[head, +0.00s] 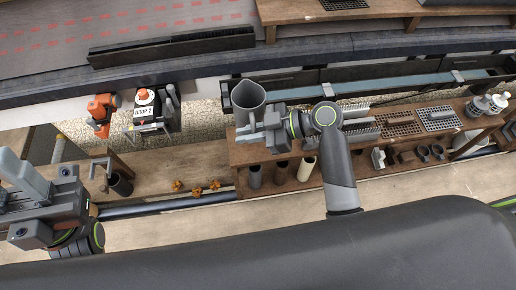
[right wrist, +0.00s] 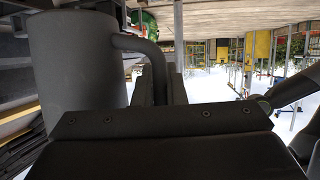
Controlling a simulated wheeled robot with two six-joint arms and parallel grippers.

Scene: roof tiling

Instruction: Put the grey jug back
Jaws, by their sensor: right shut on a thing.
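The grey jug (head: 249,98) is in the middle of the head view, its open top facing me. It also fills the left side of the right wrist view (right wrist: 75,75), where its curved handle (right wrist: 145,45) runs between the fingers. My right gripper (head: 252,130) is shut on the jug's handle at its near side. The jug appears held above the wooden bench (head: 240,155); a gap beneath it is hard to judge. My left gripper (head: 20,175) is at the left edge of the head view, away from the jug; its fingertips are unclear.
Dark and cream tubes (head: 306,168) stand on the lower shelf below my right gripper. Grey trays (head: 438,118) and small fittings (head: 405,156) lie on the bench at the right. An orange tool (head: 102,108) and a white labelled box (head: 146,106) are left of the jug.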

